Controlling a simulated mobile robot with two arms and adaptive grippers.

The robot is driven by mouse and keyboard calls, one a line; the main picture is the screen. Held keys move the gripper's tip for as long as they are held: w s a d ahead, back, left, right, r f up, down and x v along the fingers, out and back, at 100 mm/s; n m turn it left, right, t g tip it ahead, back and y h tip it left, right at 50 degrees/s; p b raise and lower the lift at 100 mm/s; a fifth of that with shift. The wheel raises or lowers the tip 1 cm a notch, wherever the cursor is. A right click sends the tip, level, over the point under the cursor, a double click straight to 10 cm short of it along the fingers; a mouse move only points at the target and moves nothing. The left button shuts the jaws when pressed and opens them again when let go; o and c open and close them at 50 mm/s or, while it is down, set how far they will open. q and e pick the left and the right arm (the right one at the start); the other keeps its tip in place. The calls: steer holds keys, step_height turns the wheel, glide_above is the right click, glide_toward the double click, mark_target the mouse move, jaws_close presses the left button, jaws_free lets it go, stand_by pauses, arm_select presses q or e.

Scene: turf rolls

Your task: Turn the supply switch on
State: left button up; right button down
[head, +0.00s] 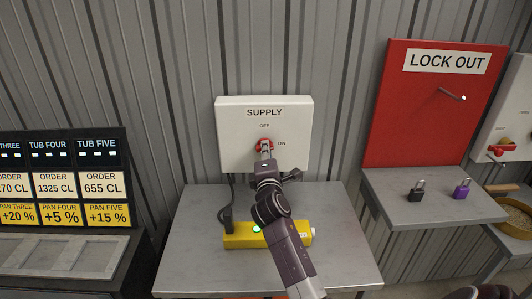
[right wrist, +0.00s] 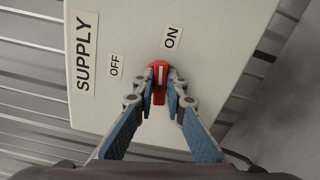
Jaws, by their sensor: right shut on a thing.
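The white supply box (head: 235,150) is on the wall above the grey table, labelled SUPPLY, with OFF above its switch and ON to the right. The red rotary switch (head: 260,145) sits at the box's middle. My right gripper (head: 265,151) reaches up to it, its fingers on the switch handle. In the right wrist view, both fingertips close on either side of the red handle (right wrist: 159,97). There the handle's white mark lies towards the ON label (right wrist: 172,37), and OFF (right wrist: 114,65) is off to the side. My left gripper is not in view.
A yellow unit (head: 240,240) with a green light lies on the grey table (head: 190,260) below the box. A red LOCK OUT board (head: 420,120) stands to the right, above a shelf with a black padlock (head: 417,191) and a purple padlock (head: 462,189). An order display (head: 62,170) is at left.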

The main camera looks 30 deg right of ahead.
steer(key=shift+f+m+b, duration=0.25)
steer(key=shift+m+b, duration=0.05)
steer(key=shift+m, duration=0.8)
steer(key=c, duration=2.2)
jaws_free()
steer(key=shift+s, duration=0.1)
steer(key=shift+o, duration=1.2)
steer(key=shift+r, duration=0.1)
steer(key=v, duration=1.2)
steer(key=shift+s+d, duration=0.1)
steer(key=shift+s, duration=0.05)
